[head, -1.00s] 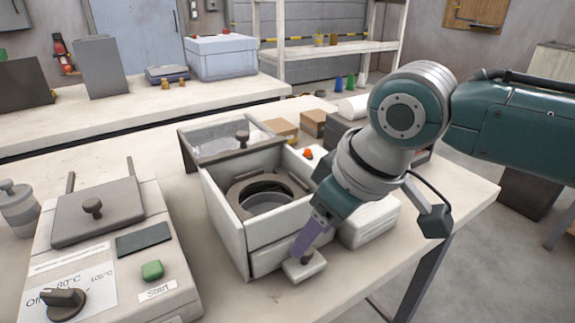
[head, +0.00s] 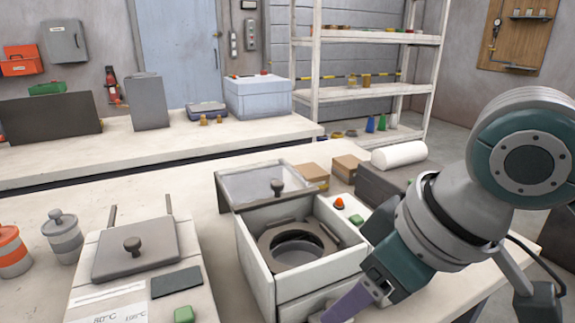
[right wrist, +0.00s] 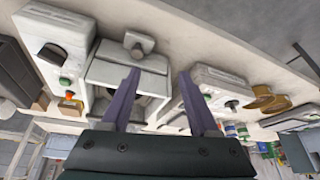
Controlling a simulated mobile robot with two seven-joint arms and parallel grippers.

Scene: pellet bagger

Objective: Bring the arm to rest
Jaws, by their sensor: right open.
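My right gripper (right wrist: 162,100) is open in the right wrist view, its two purple fingers apart with nothing between them. In the head view the right arm comes in from the right, and a purple finger (head: 348,302) shows at the lower edge, in front of the white open-topped machine (head: 258,268). That machine has a round dark opening (head: 297,250) and a raised lid (head: 262,186) with a knob. I cannot tell from the head view whether the finger touches the machine. My left gripper is not in view.
A sealer-like box with a dark lid (head: 135,252) stands at the lower left, beside lidded jars (head: 62,236). Cardboard boxes (head: 312,174) and a white roll (head: 399,155) lie behind the machine. A back bench (head: 150,140) and a shelf rack (head: 365,90) stand beyond.

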